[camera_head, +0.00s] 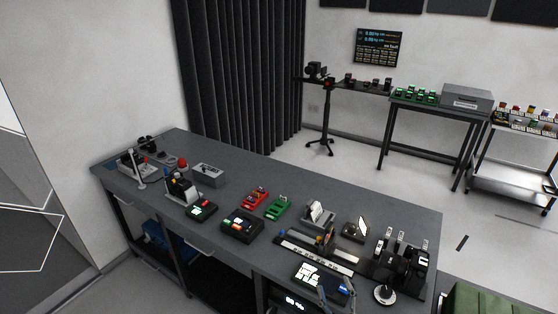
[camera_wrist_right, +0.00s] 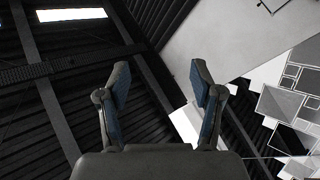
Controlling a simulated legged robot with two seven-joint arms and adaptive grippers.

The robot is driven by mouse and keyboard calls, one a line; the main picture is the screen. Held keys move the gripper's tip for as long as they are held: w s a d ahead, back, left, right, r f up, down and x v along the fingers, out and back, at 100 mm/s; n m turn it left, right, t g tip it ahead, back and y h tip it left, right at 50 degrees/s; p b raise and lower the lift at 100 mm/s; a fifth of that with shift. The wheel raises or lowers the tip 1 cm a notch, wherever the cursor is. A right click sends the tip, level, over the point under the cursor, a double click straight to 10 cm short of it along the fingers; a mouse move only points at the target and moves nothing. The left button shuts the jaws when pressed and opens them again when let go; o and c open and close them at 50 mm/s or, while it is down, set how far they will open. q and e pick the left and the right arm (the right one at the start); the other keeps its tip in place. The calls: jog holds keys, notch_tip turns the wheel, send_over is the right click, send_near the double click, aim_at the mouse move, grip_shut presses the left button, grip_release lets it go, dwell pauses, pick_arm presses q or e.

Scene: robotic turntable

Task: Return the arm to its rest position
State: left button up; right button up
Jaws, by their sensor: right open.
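My right gripper (camera_head: 337,291) shows at the bottom edge of the head view, right of centre. Its two fingers point up in the picture, in front of the near edge of the grey workbench (camera_head: 330,196), and overlap the lit screen device (camera_head: 318,277). In the right wrist view the same gripper (camera_wrist_right: 160,78) is open. Its two fingers with blue pads stand well apart, with nothing between them. Behind them are the dark ribbed ceiling and a pale wall. My left gripper is not in view.
The workbench carries a joystick panel (camera_head: 140,165), a red tray (camera_head: 256,197), a green tray (camera_head: 278,207) and a black device with upright levers (camera_head: 400,262) at right. A side table (camera_head: 440,106) and a trolley (camera_head: 510,178) stand behind. Open floor lies between.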

jog(key=s+d+f+m+g+h, duration=0.3)
jog(key=s+d+f+g, duration=0.1)
jog(key=f, duration=0.5)
jog(key=s+d+f+m+g+h, duration=0.4)
jog(key=s+f+g, duration=0.1)
jog(key=f, duration=0.4)
jog(key=s+a+f+g+y, duration=0.1)
jog(key=s+f+g, duration=0.4)
jog(key=s, duration=0.5)
jog(key=s+a+f+g+y, duration=0.1)
jog(key=s+f+g+y, duration=0.1)
jog(key=s+f+g, duration=0.5)
notch_tip(320, 180, down, 20)
jog(key=s+t, duration=0.2)
jog(key=s+f, duration=0.4)
jog(key=f, duration=0.3)
jog(key=s+d+f, duration=0.1)
jog(key=s+f, duration=0.3)
jog(key=f, duration=0.3)
jog(key=shift+s+d+n+g+h, duration=0.3)
jog(key=shift+s, duration=0.05)
